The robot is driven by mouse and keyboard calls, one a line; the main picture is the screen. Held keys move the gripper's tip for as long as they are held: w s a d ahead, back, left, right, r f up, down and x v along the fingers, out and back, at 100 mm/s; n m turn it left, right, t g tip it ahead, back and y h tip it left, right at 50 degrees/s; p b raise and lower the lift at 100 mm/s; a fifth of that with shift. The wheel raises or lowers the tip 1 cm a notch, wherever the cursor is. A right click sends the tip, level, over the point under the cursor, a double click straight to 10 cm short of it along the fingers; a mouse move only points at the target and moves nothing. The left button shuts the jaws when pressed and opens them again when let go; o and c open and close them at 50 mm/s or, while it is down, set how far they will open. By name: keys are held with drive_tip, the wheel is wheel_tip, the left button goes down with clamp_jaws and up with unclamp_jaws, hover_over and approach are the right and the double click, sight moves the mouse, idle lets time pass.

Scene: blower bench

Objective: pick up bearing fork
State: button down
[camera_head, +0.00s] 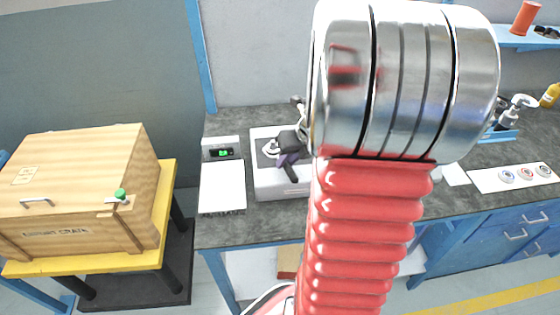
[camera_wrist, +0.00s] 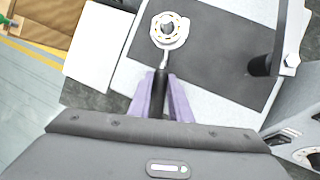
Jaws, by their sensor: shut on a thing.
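The bearing fork has a dark handle (camera_wrist: 159,88), a thin metal neck and a round head with a ring-shaped bearing (camera_wrist: 169,31). It lies over the dark mat on the light grey plate in the wrist view. My gripper (camera_wrist: 161,80) has two purple fingers, one on each side of the handle, and is shut on it. In the head view my gripper (camera_head: 289,159) is over the light grey unit on the bench, and the round head (camera_head: 270,148) shows to its left. I cannot tell whether the fork touches the mat.
The light grey unit (camera_head: 283,190) stands on the dark bench. A white sheet (camera_head: 222,186) and a small box with a green display (camera_head: 223,153) are to its left. A black post (camera_wrist: 260,64) rises at the right in the wrist view. A wooden crate (camera_head: 80,190) stands farther left.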

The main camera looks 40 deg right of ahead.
drive_tip(key=shift+r, duration=0.2)
wheel_tip(320, 180, up, 10)
drive_tip(key=shift+f, duration=0.15)
idle(0.5)
drive_tip(key=shift+s, duration=0.1)
idle(0.5)
